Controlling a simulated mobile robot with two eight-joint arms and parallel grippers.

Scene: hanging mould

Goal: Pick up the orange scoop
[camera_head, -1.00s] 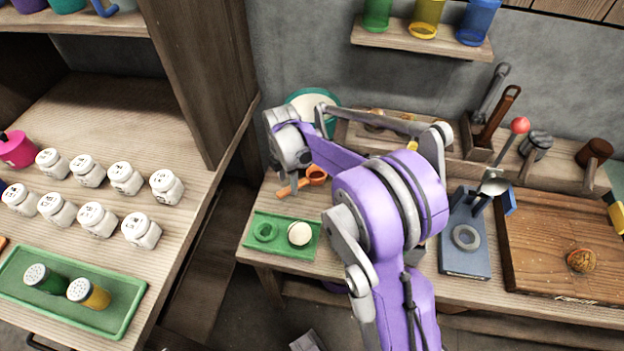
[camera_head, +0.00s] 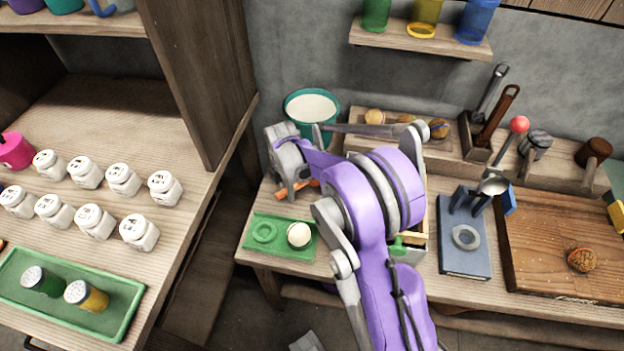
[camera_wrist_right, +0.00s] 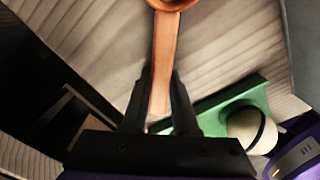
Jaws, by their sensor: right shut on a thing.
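The orange scoop (camera_head: 291,189) lies at the left end of the workbench and is mostly hidden behind my purple right arm in the head view. In the right wrist view, the orange scoop's handle (camera_wrist_right: 164,50) runs down between the two black fingers of my right gripper (camera_wrist_right: 160,95). The fingers are shut on the handle, and the bowl is cut off at the top edge. The wood grain of the bench shows right behind it. Whether the scoop is clear of the bench cannot be told. My left gripper is in neither view.
A green tray (camera_head: 253,248) with a pale round ball (camera_head: 299,234) is close in front of the scoop. A teal bucket (camera_head: 311,116) with white contents stands behind it. A blue-grey stand (camera_head: 463,260) and a wooden board (camera_head: 560,225) are to the right.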

